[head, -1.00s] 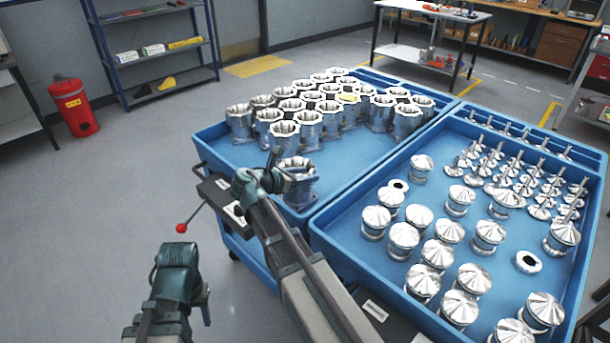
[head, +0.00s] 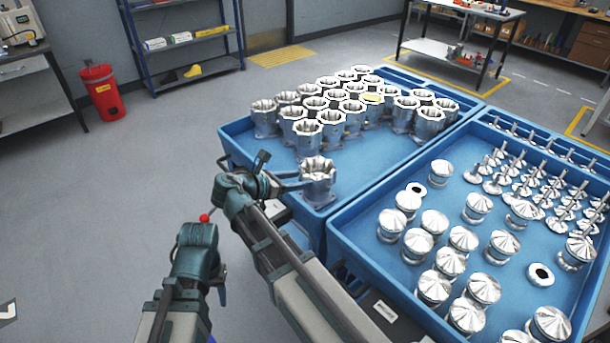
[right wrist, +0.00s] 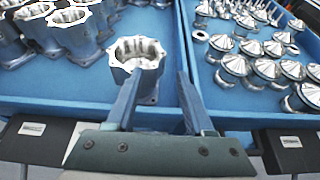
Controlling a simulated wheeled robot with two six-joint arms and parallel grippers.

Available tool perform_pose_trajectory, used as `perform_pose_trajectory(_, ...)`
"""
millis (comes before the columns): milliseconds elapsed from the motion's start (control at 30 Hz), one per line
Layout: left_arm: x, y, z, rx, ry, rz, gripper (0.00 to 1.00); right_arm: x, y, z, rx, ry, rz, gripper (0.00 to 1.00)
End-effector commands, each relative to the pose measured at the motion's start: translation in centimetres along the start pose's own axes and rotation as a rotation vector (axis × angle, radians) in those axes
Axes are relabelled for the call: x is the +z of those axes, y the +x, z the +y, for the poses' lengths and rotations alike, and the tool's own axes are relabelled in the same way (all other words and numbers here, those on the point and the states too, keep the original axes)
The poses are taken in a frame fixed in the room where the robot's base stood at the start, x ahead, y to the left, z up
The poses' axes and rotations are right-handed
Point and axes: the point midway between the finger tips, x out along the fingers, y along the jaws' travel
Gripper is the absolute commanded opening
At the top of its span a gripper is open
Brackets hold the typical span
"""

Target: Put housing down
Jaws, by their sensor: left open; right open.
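A silver machined housing (head: 318,184) stands upright in the near corner of the left blue tray (head: 240,150), apart from the group of housings (head: 335,118). It also shows in the right wrist view (right wrist: 138,58), just beyond my fingers. My right gripper (head: 290,180) is open beside the housing's left side. In the right wrist view my right gripper (right wrist: 159,80) has its fingers apart, the left one overlapping the housing's lower part; whether it touches is unclear. My left gripper (head: 219,285) is open and empty, low at the left, clear of the trays.
A second blue tray (head: 340,240) on the right holds cone-topped parts (head: 478,207), rings (head: 540,274) and stemmed parts (head: 515,170). A raised blue wall divides the trays. A red bin (head: 103,95) stands on the floor at the left. Tray floor right of the lone housing is free.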

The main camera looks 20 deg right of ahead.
Motion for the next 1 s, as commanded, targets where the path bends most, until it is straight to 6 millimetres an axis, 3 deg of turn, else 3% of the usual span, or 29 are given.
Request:
perform_pose_trajectory(200,0.0,0.0,0.0,0.0,0.0,0.0,0.5,-0.5,-0.3,-0.3,-0.001,0.031,0.02,0.53)
perform_pose_trajectory(267,0.0,0.0,0.0,0.0,0.0,0.0,0.5,-1.5,-0.5,-0.9,-0.006,0.094,0.063,0.53)
perform_pose_trajectory(367,0.0,0.0,0.0,0.0,0.0,0.0,0.5,-4.6,-1.4,-2.6,-0.037,0.289,0.194,0.53)
perform_pose_trajectory(500,0.0,0.0,0.0,0.0,0.0,0.0,0.5,-10.4,-4.2,-5.7,-0.173,0.655,0.434,0.53)
perform_pose_trajectory(700,0.0,0.0,0.0,0.0,0.0,0.0,0.5,-16.9,-9.7,-9.5,-0.504,1.083,0.683,0.53)
perform_pose_trajectory(833,0.0,0.0,0.0,0.0,0.0,0.0,0.5,-19.2,-12.8,-11.2,-0.707,1.248,0.755,0.53)
perform_pose_trajectory(1000,0.0,0.0,0.0,0.0,0.0,0.0,0.5,-20.5,-15.0,-12.3,-0.858,1.346,0.783,0.53)
